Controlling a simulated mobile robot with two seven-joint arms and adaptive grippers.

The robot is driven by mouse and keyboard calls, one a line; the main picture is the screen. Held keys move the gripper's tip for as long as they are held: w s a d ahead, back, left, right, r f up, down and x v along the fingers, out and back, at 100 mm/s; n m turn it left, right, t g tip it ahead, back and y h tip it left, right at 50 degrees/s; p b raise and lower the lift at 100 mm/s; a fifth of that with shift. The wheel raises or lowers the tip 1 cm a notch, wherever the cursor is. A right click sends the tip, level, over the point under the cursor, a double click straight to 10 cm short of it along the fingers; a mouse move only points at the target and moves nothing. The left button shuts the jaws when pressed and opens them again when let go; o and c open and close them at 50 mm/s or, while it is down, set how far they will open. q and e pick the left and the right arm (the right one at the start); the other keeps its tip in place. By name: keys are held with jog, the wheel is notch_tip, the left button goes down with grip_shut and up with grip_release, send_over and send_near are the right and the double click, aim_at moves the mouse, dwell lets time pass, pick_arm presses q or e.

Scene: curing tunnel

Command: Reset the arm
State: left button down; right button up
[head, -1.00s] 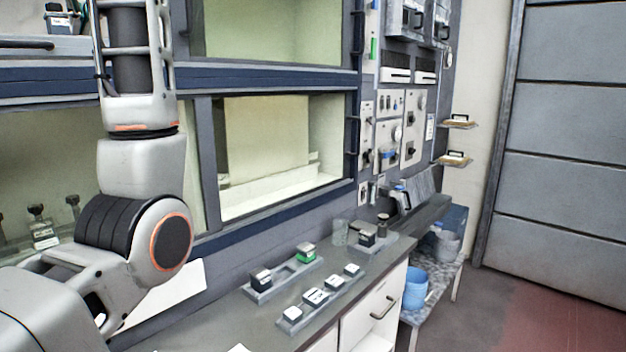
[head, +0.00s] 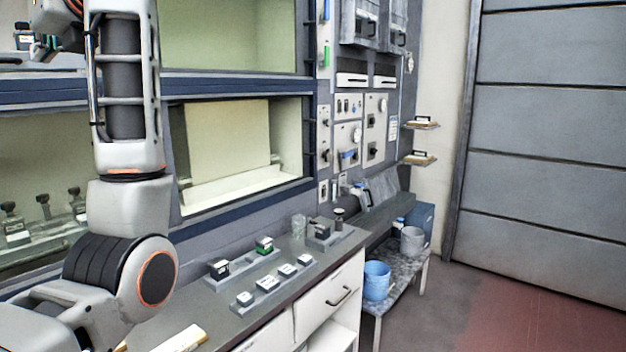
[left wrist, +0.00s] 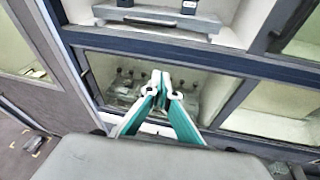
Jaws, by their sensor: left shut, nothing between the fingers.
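My left arm (head: 125,205) comes in from the left in the head view and rises in front of the cabinet, its upper part bent over at the top left. My left gripper (left wrist: 160,82) shows in the left wrist view with its green-sided fingers together at the tips. Nothing is between them. Behind the fingertips is a cabinet opening (left wrist: 125,75) with several dark-knobbed items inside. My right gripper is in neither view.
A grey worktop (head: 262,305) holds trays of small blocks (head: 265,243). A blue bucket (head: 376,281) stands on a low side table. Control panels (head: 348,143) hang on the wall. Open floor (head: 480,310) lies at the right before a grey shutter door (head: 550,140).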

pick_arm(q)
jog(key=a+f+m+g+y, duration=0.1)
jog(key=a+f+g+y, duration=0.15)
jog(key=f+y, duration=0.35)
jog(key=a+f+m+g+y, duration=0.2)
jog(key=f+g+y, duration=0.2)
jog(key=f, duration=0.4)
jog(key=w+d+f+m+t+h, duration=0.3)
jog(key=d+f+m+t+h, duration=0.5)
jog(key=f+m+t, duration=0.7)
jog(key=w+d+f+m+t+h, duration=0.3)
jog(key=d+f+m+t+h, duration=0.6)
jog(key=m, duration=1)
jog(key=s+d+f+m+g+h, duration=0.25)
jog(key=f+m+h, duration=0.2)
jog(key=f, duration=0.75)
jog(key=s+d+f+m+g+h, duration=0.1)
jog(key=s+d+f+m+h, duration=0.3)
jog(key=f, duration=0.7)
jog(key=s+f+m+g, duration=0.2)
jog(key=s+f+g, duration=0.3)
jog(key=s+f, duration=0.6)
jog(key=s+f+m+g, duration=0.3)
jog(key=s+f+g, duration=0.2)
jog(key=s+f, duration=0.6)
notch_tip(320, 180, down, 6)
jog(key=shift+s+r+g, duration=0.1)
jog(key=shift+s+g, duration=0.15)
jog(key=shift+g, duration=0.05)
jog(key=shift+m, duration=0.25)
